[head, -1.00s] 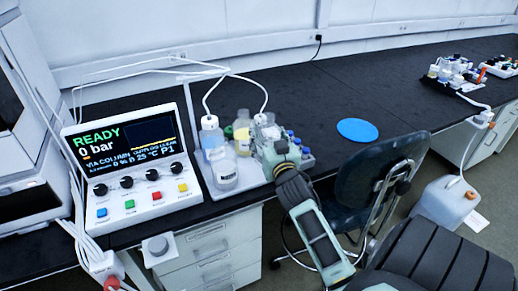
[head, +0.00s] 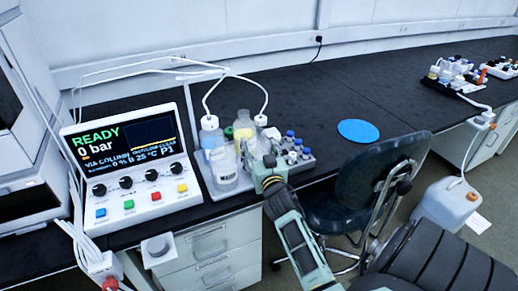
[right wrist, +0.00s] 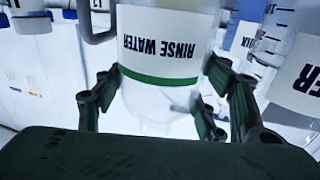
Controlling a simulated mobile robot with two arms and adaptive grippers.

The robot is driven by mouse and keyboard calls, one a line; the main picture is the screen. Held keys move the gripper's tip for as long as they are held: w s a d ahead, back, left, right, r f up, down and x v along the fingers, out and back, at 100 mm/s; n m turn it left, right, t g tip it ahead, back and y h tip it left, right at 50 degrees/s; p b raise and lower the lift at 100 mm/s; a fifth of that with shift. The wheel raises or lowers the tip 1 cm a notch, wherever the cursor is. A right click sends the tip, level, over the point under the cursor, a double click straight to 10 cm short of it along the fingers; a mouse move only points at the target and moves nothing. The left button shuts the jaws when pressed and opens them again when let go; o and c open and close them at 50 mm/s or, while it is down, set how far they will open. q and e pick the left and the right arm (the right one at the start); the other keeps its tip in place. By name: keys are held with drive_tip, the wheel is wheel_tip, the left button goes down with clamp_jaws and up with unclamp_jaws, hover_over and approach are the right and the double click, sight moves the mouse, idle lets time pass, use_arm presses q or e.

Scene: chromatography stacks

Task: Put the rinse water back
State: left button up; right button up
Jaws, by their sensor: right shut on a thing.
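The rinse water bottle (right wrist: 165,88) is clear, with a white label and a green stripe; the label reads upside down in the right wrist view. My right gripper (right wrist: 165,108) has a finger on each side of it and is shut on it. In the head view, my right gripper (head: 262,168) is at the front right part of the white bottle tray (head: 214,187), beside a clear labelled bottle (head: 225,172). There the held bottle is mostly hidden among the gripper and other bottles. I cannot tell whether its base touches the tray. My left gripper is not in view.
A vial rack (head: 303,160) is close on the right. The control unit (head: 135,165) stands left. A blue disc (head: 357,130) lies on open black bench; a chair (head: 365,185) stands in front.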

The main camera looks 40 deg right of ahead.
drive_tip(key=o, duration=1.9)
drive_tip(key=shift+c, duration=0.2)
drive_tip(key=shift+r, duration=0.1)
drive_tip(key=v, duration=1.2)
drive_tip(key=shift+r, duration=0.1)
